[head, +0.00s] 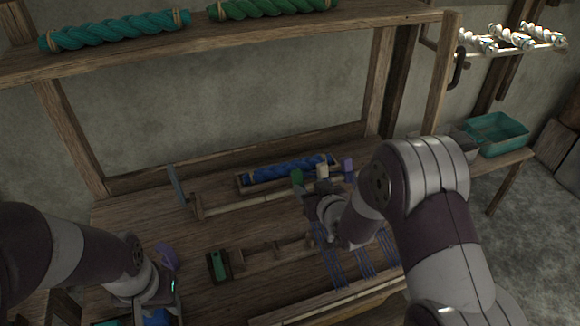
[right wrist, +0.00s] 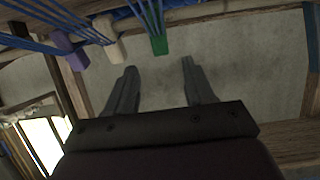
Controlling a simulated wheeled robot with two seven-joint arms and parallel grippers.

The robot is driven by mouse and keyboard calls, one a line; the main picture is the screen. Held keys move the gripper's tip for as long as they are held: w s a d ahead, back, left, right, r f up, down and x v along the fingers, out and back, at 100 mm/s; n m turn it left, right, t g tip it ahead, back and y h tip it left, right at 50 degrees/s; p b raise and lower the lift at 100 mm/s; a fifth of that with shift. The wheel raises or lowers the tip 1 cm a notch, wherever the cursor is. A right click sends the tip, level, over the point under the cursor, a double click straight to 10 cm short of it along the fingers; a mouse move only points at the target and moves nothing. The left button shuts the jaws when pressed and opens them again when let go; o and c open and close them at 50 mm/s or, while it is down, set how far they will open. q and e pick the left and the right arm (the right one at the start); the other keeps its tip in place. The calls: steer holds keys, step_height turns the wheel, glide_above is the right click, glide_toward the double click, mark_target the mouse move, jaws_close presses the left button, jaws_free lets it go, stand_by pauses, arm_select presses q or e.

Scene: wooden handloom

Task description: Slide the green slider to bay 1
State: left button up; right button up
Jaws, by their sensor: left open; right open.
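The green slider (head: 297,176) is a small block at the loom's rail, left of a cream slider (head: 322,171) and a purple slider (head: 348,165). In the right wrist view the green slider (right wrist: 160,45) hangs just beyond the gap between my fingertips, with blue threads behind it. My right gripper (right wrist: 158,66) is open and empty, its fingers on either side of the slider's line but apart from it. In the head view it is mostly hidden by my arm. My left gripper (head: 160,306) is low at the left, open. No bay marking is readable.
A wooden rail (head: 250,203) runs left of the sliders. A tray with blue yarn (head: 290,170) lies behind. A dark-framed green piece (head: 219,266) lies on the table (head: 130,215). Blue threads (head: 365,262) stretch at the front. A teal bin (head: 497,133) stands right.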

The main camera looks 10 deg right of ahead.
mark_target(294, 174)
steer(key=x, duration=1.2)
steer(key=shift+w+f+p, duration=0.2)
steer(key=shift+w+p, duration=0.05)
steer(key=shift+p, duration=0.2)
steer(key=shift+s, duration=0.1)
jaws_close()
steer(key=shift+a, duration=0.15)
